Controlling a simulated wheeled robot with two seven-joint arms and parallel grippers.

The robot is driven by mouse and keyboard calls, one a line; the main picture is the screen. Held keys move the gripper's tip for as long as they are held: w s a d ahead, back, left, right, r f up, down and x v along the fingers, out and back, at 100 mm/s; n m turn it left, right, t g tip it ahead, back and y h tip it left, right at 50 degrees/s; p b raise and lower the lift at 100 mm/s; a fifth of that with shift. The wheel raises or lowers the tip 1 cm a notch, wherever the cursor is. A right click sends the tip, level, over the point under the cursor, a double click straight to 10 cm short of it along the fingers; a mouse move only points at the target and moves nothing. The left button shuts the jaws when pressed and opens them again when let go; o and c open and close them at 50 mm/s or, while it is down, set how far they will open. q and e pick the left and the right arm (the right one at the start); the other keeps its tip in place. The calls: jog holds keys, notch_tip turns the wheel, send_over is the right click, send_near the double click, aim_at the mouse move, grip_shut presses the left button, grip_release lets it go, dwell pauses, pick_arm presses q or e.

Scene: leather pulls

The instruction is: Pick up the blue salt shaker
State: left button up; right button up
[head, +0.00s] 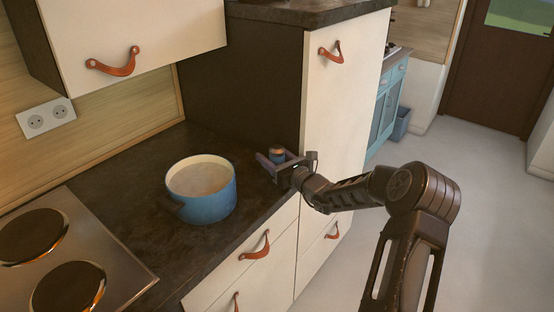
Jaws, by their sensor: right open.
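The blue salt shaker (277,157) stands upright near the right end of the dark counter, close to the tall cabinet. It is small, with a copper-brown top. My right gripper (271,162) is open at the shaker, with its fingers around or beside it. The fingers partly hide the shaker's lower body, and I cannot tell whether they touch it. My right arm reaches in from the right. My left gripper is not in view.
A blue pot (207,205) stands on the counter (150,235) left of the shaker. A stove (110,250) with dark hotplates is at the lower left. A tall cabinet (335,110) rises behind the gripper. A wall cabinet (150,40) hangs at the upper left.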

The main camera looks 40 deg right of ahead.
jog(key=shift+c, duration=0.2)
dwell(0.3)
grip_shut()
dwell(0.3)
